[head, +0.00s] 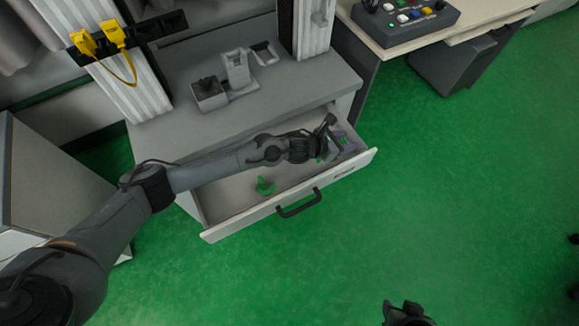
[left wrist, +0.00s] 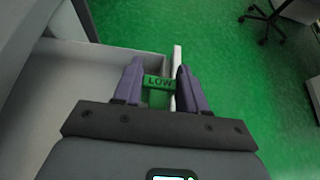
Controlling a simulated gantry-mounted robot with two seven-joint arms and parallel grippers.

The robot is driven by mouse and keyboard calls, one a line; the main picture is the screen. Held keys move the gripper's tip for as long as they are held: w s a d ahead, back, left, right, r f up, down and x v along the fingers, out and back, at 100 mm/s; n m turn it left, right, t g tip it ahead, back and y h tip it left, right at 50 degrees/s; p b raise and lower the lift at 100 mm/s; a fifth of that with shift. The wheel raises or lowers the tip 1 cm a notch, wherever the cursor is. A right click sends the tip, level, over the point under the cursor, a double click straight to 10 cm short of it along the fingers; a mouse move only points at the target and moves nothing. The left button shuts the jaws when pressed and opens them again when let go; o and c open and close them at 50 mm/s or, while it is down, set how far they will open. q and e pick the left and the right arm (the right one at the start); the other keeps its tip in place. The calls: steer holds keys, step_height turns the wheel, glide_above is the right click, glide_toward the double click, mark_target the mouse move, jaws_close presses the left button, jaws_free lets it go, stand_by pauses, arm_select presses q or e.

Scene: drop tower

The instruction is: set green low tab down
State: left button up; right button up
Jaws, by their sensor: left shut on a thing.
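The green low tab (left wrist: 158,82), with "LOW" written on it, is held between the purple fingers of my left gripper (left wrist: 160,76) in the left wrist view. In the head view my left gripper (head: 340,142) is at the right end of the open drawer (head: 232,228), near its front panel. Only small bits of green show by the fingers there, and I cannot tell whether the tab touches the drawer floor. Part of my right gripper (head: 407,314) shows at the bottom edge of the head view; its fingers are not clear.
Another green piece (head: 265,187) stands in the middle of the drawer. The drawer's dark handle (head: 299,204) is on its front. A grey fixture (head: 236,72) stands on the cabinet top. A desk with a button box (head: 405,17) is at the upper right.

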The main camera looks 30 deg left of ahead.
arm_select(q)
steer(key=s+a+f+b, duration=0.1)
steer(key=s+a+f, duration=0.1)
steer(key=a, duration=0.1)
steer(key=s+a+f, duration=0.1)
steer(key=a+f, duration=0.1)
steer(key=a, duration=0.2)
steer(key=s+a+f+b, duration=0.1)
steer(key=s+a+f, duration=0.1)
steer(key=a+f, duration=0.1)
steer(key=shift+s+a+f+b, duration=0.1)
steer(key=shift+s+a+b, duration=0.25)
steer(key=shift+f+b, duration=0.85)
steer(key=shift+f, duration=1.15)
arm_select(e)
steer(key=f, duration=0.3)
steer(key=s+f, duration=0.1)
steer(key=f, duration=0.1)
steer(key=shift+s+a+f, duration=0.1)
steer(key=shift+a+f, duration=0.05)
steer(key=shift+a, duration=0.15)
arm_select(q)
steer(key=shift+f+b, duration=0.2)
steer(key=shift+b, duration=0.1)
steer(key=o, duration=1)
arm_select(e)
steer(key=shift+f, duration=0.15)
